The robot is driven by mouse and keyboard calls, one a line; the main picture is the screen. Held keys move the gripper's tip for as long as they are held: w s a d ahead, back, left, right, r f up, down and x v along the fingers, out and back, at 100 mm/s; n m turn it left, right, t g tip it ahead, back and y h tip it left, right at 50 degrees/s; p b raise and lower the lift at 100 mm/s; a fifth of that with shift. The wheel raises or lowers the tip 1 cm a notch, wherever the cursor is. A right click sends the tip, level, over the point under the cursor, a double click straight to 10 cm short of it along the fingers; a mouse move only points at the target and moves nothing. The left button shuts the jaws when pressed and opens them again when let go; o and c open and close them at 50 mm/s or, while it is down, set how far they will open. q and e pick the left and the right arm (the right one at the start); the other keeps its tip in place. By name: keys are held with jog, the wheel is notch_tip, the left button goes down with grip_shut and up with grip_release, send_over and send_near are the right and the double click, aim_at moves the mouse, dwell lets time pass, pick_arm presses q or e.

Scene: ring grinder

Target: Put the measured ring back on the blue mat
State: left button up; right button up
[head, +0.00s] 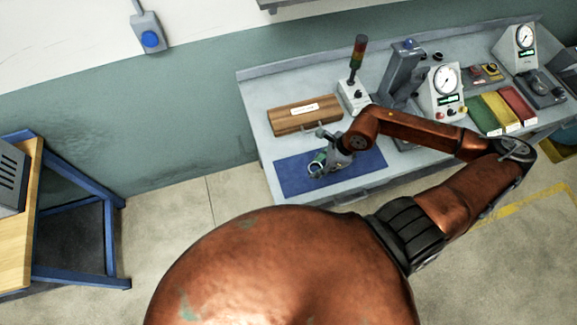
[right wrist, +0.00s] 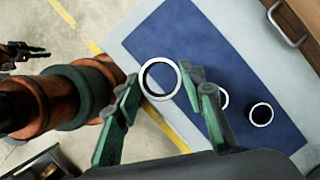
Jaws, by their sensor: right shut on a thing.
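The ring (right wrist: 145,78), a pale metal band, is held between the fingertips of my right gripper (right wrist: 160,80). It looks larger than the rings below and appears raised above the bench, over the mat's edge in the wrist view. The blue mat (head: 355,170) lies on the front left of the bench. In the head view my right gripper (head: 318,166) is over its middle. Two other rings lie on the mat: one (right wrist: 270,114) in full view, one (right wrist: 224,98) partly hidden by a finger. A dark gripper, apparently my left (right wrist: 28,50), shows small at the wrist view's left edge.
A wooden box (head: 290,119) with a handle stands behind the mat. A signal-light unit (head: 353,95), a grey column machine (head: 402,75) and a dial gauge (head: 446,80) stand along the back. Green, yellow and red trays (head: 515,104) lie farther right. The mat's left part is clear.

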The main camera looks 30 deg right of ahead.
jog(key=w+a+f+p, duration=0.2)
jog(key=w+a+f, duration=0.1)
jog(key=w, duration=0.4)
send_near(286, 169)
jog(key=shift+w+a+f+p, duration=0.15)
jog(key=shift+a+f+p, duration=0.05)
jog(key=shift+a, duration=0.15)
jog(key=shift+w+a+f+p, duration=0.15)
jog(key=shift+a+p, duration=0.05)
jog(key=shift+a, duration=0.2)
jog(key=shift+w+a+f, duration=0.15)
jog(key=shift+w+f, duration=0.2)
jog(key=shift+f, duration=0.2)
notch_tip(286, 169, down, 3)
jog(key=shift+w+a+r+p, duration=0.1)
jog(key=shift+w+p, duration=0.1)
jog(key=shift+p, duration=0.65)
jog(key=shift+f, duration=0.4)
jog(key=shift+f, duration=0.15)
jog(key=o, duration=1.3)
